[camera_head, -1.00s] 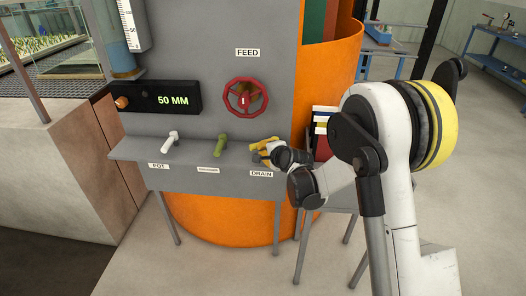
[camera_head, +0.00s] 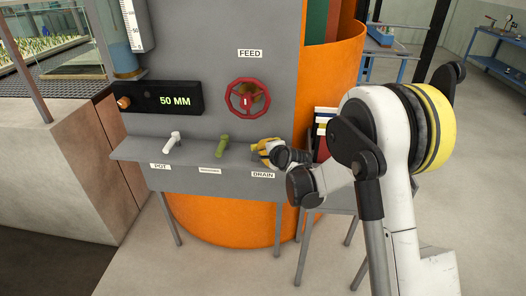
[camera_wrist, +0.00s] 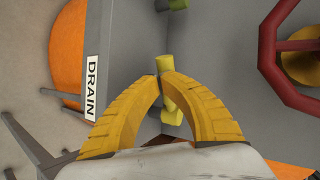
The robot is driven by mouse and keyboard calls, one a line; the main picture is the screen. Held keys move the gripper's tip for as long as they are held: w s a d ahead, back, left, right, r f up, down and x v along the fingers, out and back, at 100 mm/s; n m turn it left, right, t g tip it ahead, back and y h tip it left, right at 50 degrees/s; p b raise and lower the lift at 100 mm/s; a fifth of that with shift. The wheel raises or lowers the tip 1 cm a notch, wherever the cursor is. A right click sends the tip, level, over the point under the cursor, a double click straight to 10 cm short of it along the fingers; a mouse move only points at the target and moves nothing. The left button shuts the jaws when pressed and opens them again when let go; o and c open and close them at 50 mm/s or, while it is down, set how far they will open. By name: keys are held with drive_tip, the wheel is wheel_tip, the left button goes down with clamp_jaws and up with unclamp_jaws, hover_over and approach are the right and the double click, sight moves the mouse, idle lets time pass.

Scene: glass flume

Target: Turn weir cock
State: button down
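Three cocks stand in a row on the grey ledge (camera_head: 138,151). The white one (camera_head: 173,141) is by the POT label; a green one (camera_head: 221,146) is in the middle, its label too small to read. My gripper (camera_head: 258,147), with yellow fingers, is above the DRAIN label, right of the green cock. In the wrist view my gripper's (camera_wrist: 161,76) fingertips come together with no clear gap, over a yellow-green cock (camera_wrist: 171,114) level with the DRAIN label. Whether they touch it is unclear. Another yellow-green end (camera_wrist: 178,4) shows farther off.
A red FEED handwheel (camera_head: 247,98) is on the grey panel above the ledge; it is near the right edge in the wrist view (camera_wrist: 272,50). A black display (camera_head: 158,98) reads 50 MM. An orange tank (camera_head: 225,220) stands behind. Concrete floor is open at right.

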drive_tip(key=shift+w+a, duration=0.4)
drive_tip(key=shift+w, duration=0.25)
drive_tip(key=shift+w+a, duration=0.25)
drive_tip(key=shift+w, duration=0.3)
